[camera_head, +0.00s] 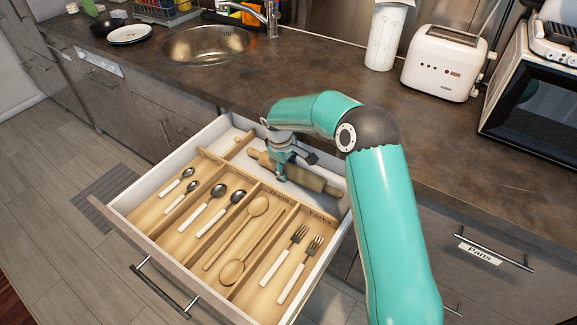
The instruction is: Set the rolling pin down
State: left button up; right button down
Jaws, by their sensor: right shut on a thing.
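A wooden rolling pin (314,181) lies crosswise at the back of the open drawer (190,273), behind the cutlery compartments. My right gripper (281,176) reaches down into the drawer and is shut on the rolling pin near its middle. The gripper and wrist hide part of the pin. I cannot tell whether the pin touches the drawer floor. My left gripper is not in view.
The drawer's divided tray holds spoons (214,212), wooden spoons (257,207) and forks (298,234). The dark countertop (330,80) is above, with a sink (209,45), a white toaster (443,62) and a microwave (535,100). A closed drawer labelled Pans (479,254) is at right.

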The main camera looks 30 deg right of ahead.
jog(key=c, duration=0.5)
grip_release()
jog(key=v, duration=1.2)
jog(key=shift+r, duration=0.1)
